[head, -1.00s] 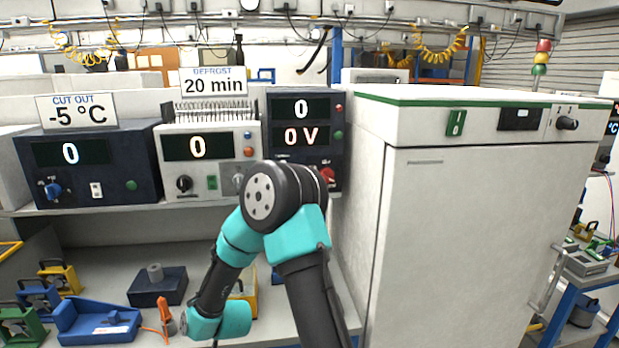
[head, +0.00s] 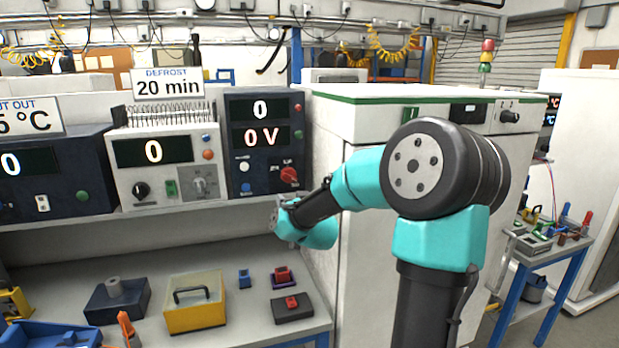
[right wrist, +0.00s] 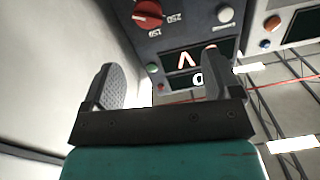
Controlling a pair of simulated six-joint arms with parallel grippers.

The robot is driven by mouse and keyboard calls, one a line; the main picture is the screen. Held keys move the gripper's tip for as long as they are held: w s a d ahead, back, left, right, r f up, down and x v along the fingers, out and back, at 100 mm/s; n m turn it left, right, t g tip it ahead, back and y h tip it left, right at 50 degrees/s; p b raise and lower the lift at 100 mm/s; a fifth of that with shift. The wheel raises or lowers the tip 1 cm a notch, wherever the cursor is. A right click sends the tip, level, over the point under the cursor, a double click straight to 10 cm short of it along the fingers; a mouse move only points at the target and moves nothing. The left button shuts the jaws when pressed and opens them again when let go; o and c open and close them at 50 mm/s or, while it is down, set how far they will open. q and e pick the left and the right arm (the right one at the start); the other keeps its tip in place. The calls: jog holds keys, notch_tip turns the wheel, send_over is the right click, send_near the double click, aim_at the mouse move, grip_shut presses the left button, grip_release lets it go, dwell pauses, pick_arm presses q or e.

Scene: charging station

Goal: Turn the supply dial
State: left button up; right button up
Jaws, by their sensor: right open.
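The supply dial (head: 289,174) is a red knob low on the right of the dark power supply (head: 235,132), whose displays read 0 and 0 V. In the right wrist view the red dial (right wrist: 148,14) shows at the top, beside scale marks 150 and 250, with the panel appearing upside down. My right gripper (right wrist: 160,85) is open and empty, its fingers apart from the dial and the panel. In the head view my right wrist is just below the supply; the fingertips cannot be made out there. My left gripper is not in view.
A grey unit (head: 163,152) marked defrost 20 min stands left of the supply. A tall white cabinet (head: 330,145) stands close on the right. On the bench below are a yellow box (head: 195,313) and several small blocks.

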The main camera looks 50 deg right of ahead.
aim_at(290, 176)
jog(key=shift+s+d+r+h, duration=0.4)
jog(key=shift+s+d+r, duration=0.3)
jog(key=shift+s, duration=0.2)
jog(key=shift+w+d, duration=0.1)
jog(key=x, duration=1.7)
jog(key=shift+d, duration=0.15)
